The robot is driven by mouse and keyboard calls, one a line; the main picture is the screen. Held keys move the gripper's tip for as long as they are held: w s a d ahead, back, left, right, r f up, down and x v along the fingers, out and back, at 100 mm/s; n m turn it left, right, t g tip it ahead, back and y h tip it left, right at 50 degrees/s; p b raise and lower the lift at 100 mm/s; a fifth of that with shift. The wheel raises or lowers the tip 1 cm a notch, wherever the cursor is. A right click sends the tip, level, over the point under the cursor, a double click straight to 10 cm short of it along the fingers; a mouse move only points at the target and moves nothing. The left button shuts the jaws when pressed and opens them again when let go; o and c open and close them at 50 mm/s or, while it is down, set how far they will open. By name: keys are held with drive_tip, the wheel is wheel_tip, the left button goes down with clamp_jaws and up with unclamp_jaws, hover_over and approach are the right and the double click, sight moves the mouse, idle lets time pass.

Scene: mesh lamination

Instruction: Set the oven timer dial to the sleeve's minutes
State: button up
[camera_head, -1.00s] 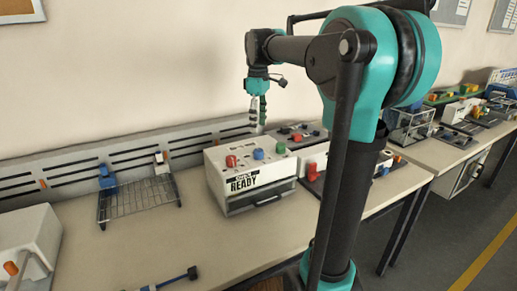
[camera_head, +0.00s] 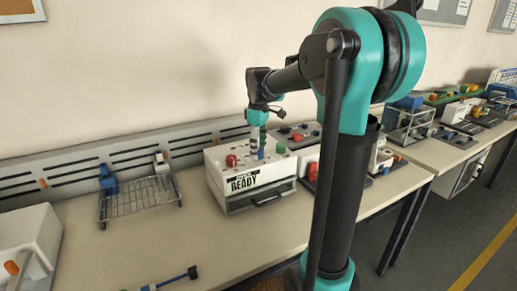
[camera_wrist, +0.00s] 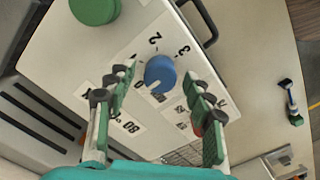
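The white oven (camera_head: 262,182) stands on the bench, with a READY sign on its front. On its top are a red knob (camera_head: 231,160), a blue dial (camera_head: 261,154) and a green knob (camera_head: 280,148). My gripper (camera_head: 257,146) points down at the blue dial. In the wrist view, the blue dial (camera_wrist: 160,73) sits between the two fingers of my gripper (camera_wrist: 160,82), with a gap on both sides. Its white mark points to the lower left. Printed numbers, 2 and 3 among them, surround it. I cannot make out a sleeve with minutes.
A wire rack (camera_head: 140,197) stands left of the oven, and a white box (camera_head: 28,240) is at the far left. A small rod-like thing with a blue part (camera_head: 168,282) lies near the front. The bench between them is clear. Other stations stand to the right.

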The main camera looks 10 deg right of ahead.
drive_tip(key=c, duration=1.1)
drive_tip(key=m, duration=1.1)
drive_tip(key=shift+m, duration=0.4)
drive_tip(key=o, duration=1.2)
